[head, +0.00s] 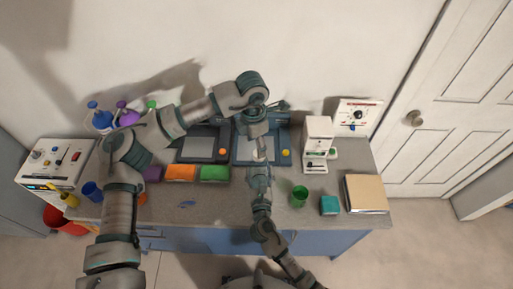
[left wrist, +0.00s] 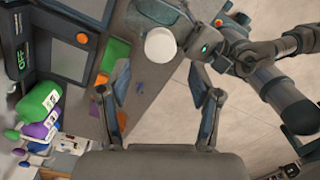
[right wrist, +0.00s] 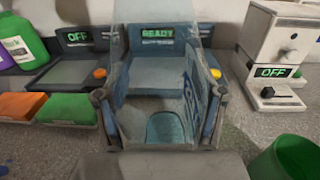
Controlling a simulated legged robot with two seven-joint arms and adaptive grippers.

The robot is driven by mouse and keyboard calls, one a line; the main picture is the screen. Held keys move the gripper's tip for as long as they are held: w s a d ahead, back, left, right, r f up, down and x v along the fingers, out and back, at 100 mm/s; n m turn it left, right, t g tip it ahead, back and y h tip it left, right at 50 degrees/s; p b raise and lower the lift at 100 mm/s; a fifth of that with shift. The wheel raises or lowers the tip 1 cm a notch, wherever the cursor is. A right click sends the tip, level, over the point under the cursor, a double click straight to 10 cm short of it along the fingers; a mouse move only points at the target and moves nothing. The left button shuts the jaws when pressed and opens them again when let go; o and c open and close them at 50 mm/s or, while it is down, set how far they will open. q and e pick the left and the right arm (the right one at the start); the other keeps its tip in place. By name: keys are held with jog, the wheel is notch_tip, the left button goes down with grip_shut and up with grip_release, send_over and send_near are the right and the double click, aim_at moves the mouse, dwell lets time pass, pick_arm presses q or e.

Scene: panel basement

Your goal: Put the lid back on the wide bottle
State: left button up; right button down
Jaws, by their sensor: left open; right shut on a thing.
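A translucent vessel, seemingly the wide bottle (right wrist: 158,45), stands between the fingers of my right gripper (right wrist: 160,85) in the right wrist view; its top runs out of that picture. A white round piece, likely the lid (left wrist: 160,45), shows in the left wrist view beside the right gripper. I cannot tell whether it sits on the bottle. It also shows small and pale in the head view (head: 258,154). My left gripper (left wrist: 160,82) is open, fingers spread, with the white piece just beyond its tips and nothing between them. In the head view my left gripper (head: 258,136) points down above my right gripper.
A device reading READY (right wrist: 158,32) stands behind the bottle, another reading OFF (right wrist: 75,38) to its left. A white machine (head: 318,140), green cup (head: 299,195), teal box (head: 329,205) and tan book (head: 366,193) stand right. Orange (head: 180,173) and green blocks (head: 214,173) lie left.

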pick_arm(q)
jog(key=shift+r, duration=0.1)
jog(key=shift+c, duration=0.4)
jog(key=n, duration=0.4)
jog(key=r+n, duration=0.1)
jog(key=n, duration=0.1)
jog(key=shift+s+d, duration=0.1)
jog(key=shift+d, duration=0.15)
jog(key=n, duration=0.6)
jog(key=shift+d+r, duration=0.1)
jog(key=shift+r, duration=0.2)
jog(key=n, duration=0.2)
jog(key=shift+r+n, duration=0.15)
jog(key=shift+n, duration=0.15)
jog(key=n, duration=0.5)
jog(key=shift+r, duration=0.35)
jog(key=n, duration=0.6)
jog(key=shift+w+r+n, duration=0.2)
jog(key=shift+r+n, duration=0.1)
jog(key=shift+r, duration=0.1)
jog(key=shift+f, duration=0.1)
jog(key=shift+f, duration=3.95)
